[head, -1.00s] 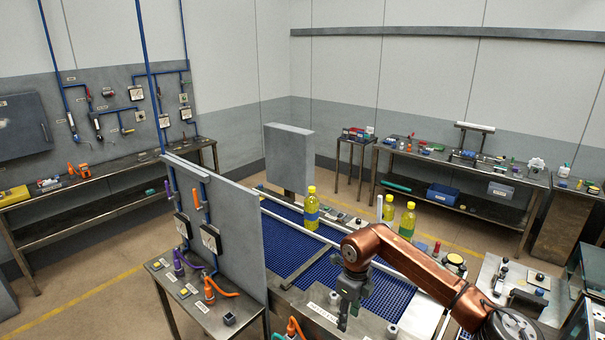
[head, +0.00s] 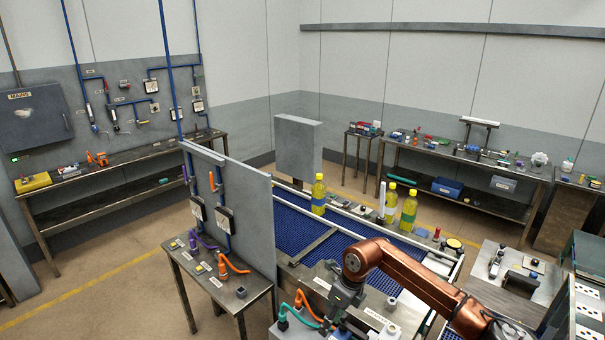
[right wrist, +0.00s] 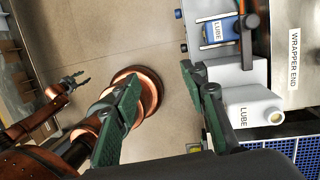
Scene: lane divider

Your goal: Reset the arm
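My right arm comes in from the lower right in the head view, and its grey gripper (head: 338,328) hangs low by the front end of the conveyor, partly cut off by the bottom edge. In the right wrist view, the two green fingers of the right gripper (right wrist: 162,108) stand wide apart with nothing between them. A white container marked LUBE (right wrist: 243,100) is beside and beyond the right-hand finger. My left arm is outside the head view. Its gripper (right wrist: 77,82) shows small at the left of the right wrist view, with fingers apart and empty.
A blue conveyor (head: 300,226) has pale rails along it. One yellow bottle (head: 318,194) stands at its far part, two more (head: 409,212) at its right side. A grey upright panel (head: 246,220) is left of it. Orange and teal hoses (head: 300,308) are near my right gripper.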

